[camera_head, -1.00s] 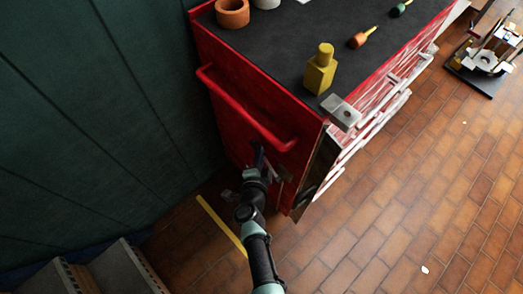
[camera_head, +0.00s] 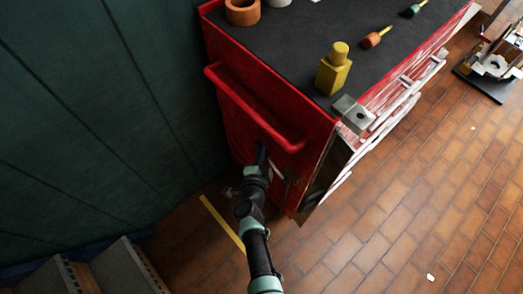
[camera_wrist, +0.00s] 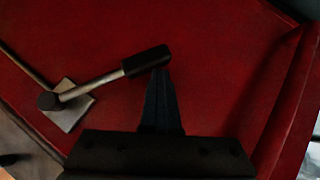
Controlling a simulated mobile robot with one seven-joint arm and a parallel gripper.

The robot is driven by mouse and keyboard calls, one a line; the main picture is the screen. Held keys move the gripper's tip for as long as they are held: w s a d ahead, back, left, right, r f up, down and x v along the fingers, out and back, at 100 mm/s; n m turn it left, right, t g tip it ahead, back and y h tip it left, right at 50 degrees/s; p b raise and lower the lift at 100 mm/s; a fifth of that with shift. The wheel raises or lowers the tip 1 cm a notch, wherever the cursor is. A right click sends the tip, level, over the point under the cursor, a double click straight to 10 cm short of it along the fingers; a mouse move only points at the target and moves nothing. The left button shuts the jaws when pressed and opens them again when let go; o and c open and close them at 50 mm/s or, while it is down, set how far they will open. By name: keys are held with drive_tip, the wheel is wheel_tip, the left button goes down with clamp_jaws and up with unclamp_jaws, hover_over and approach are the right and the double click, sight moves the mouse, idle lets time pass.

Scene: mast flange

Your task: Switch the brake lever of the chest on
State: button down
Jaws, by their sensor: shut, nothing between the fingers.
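The red chest (camera_head: 235,125) stands against the dark green wall, its side panel facing me. The brake lever (camera_wrist: 95,84) is on this panel in the wrist view: a metal rod runs from a round dark pivot on a square plate up and right to a black grip (camera_wrist: 147,61). My gripper (camera_wrist: 160,75) is shut and empty. Its fingertips are at the right end of the grip, by its lower edge; whether they touch it I cannot tell. In the head view my gripper (camera_head: 262,150) is below the red push handle and hides part of the lever.
The red push handle (camera_head: 250,115) sticks out above my gripper. A yellow bottle (camera_head: 333,70) and other small items stand on the chest's black top. Grey steps (camera_head: 120,270) are at the lower left.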

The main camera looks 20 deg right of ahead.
drive_tip(key=shift+w+a, duration=0.15)
drive_tip(key=shift+a, duration=0.05)
drive_tip(key=p+v, duration=0.6)
drive_tip(key=v, duration=0.7)
drive_tip(key=shift+d, duration=0.2)
